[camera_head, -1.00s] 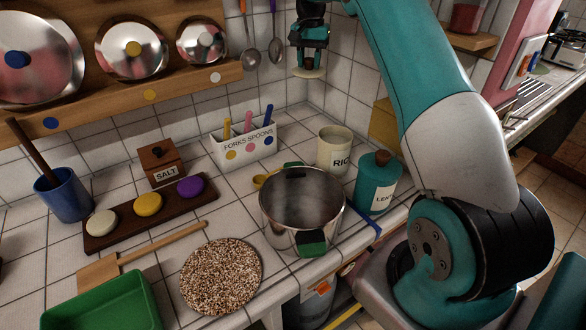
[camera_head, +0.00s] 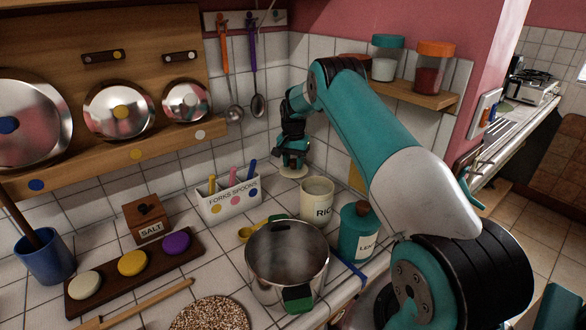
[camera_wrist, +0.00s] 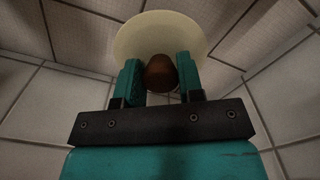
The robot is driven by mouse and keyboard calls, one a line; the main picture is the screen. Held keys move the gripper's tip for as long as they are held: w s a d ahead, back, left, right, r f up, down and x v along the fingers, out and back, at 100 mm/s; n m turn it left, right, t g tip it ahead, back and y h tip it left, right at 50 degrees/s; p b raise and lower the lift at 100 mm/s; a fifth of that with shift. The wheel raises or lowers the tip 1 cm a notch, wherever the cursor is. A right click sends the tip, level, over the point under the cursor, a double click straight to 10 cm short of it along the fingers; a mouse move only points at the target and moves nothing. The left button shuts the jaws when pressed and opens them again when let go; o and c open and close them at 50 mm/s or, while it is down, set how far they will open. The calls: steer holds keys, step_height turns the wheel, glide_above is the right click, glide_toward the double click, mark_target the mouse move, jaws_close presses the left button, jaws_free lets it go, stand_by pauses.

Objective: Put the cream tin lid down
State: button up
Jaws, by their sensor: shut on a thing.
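The cream tin lid (camera_head: 293,172) is a pale round disc at the back of the counter, behind the cream RICE tin (camera_head: 317,199). My gripper (camera_head: 292,158) is above the lid with its fingers pointing down. In the wrist view my gripper (camera_wrist: 158,80) is shut on the lid's brown knob, with the cream disc (camera_wrist: 160,30) spread out beyond it. The lid looks level and close to the tiled counter; I cannot tell whether it touches. The RICE tin stands open and upright.
A steel pot (camera_head: 287,262) and a teal lidded LENTILS tin (camera_head: 357,232) stand in front of the RICE tin. A white FORKS SPOONS holder (camera_head: 230,201) is to the left. Tiled walls close in behind the lid. A jar shelf (camera_head: 425,92) hangs at the right.

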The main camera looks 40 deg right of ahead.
mark_target(294, 168)
steer(key=shift+f+p, duration=0.3)
steer(key=shift+f, duration=1.35)
steer(key=shift+f, duration=0.2)
steer(key=o, duration=0.9)
steer(key=shift+r, duration=0.1)
